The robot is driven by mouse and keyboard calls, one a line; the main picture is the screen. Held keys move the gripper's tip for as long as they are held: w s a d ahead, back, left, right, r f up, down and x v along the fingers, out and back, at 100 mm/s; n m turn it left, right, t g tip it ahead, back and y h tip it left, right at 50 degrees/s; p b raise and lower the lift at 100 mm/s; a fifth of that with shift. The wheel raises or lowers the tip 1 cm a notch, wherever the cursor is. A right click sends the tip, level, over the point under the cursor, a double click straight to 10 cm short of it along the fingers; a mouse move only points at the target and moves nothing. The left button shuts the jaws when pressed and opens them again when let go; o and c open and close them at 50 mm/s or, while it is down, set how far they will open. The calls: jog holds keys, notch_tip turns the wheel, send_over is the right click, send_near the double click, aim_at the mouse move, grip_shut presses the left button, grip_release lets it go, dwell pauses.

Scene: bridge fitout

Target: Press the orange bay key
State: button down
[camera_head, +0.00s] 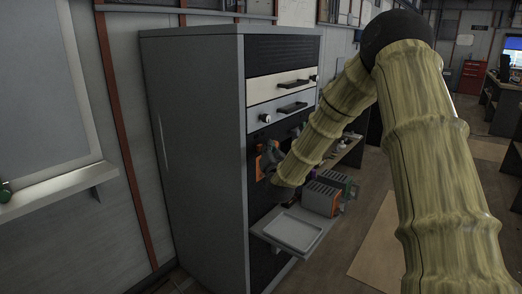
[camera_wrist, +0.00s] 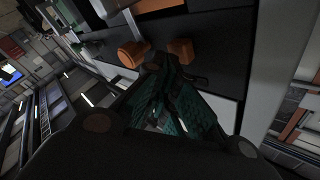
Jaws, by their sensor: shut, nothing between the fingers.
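An orange part (camera_head: 261,166) shows on the dark front of the tall grey cabinet (camera_head: 195,150), partly hidden by the end of my arm. In the wrist view two orange blocks stand out from the dark panel, one at the left (camera_wrist: 132,54) and one at the right (camera_wrist: 181,50). I cannot tell which is the bay key. My gripper (camera_wrist: 155,64) is shut and empty, its dark green fingers pointing at the panel just below and between the blocks. I cannot tell whether the fingertips touch anything. In the head view my gripper (camera_head: 271,158) is close to the orange part.
Above are drawers with dark handles (camera_head: 293,108). Below, a pale tray (camera_head: 292,232) on a shelf juts out from the cabinet. An orange-and-grey box (camera_head: 320,198) stands to the right of it.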

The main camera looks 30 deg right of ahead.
jog(key=shift+s+d, duration=0.35)
jog(key=shift+s, duration=0.55)
jog(key=shift+s+d, duration=0.35)
jog(key=shift+s, duration=0.5)
jog(key=shift+s+d, duration=0.35)
jog(key=shift+s, duration=0.55)
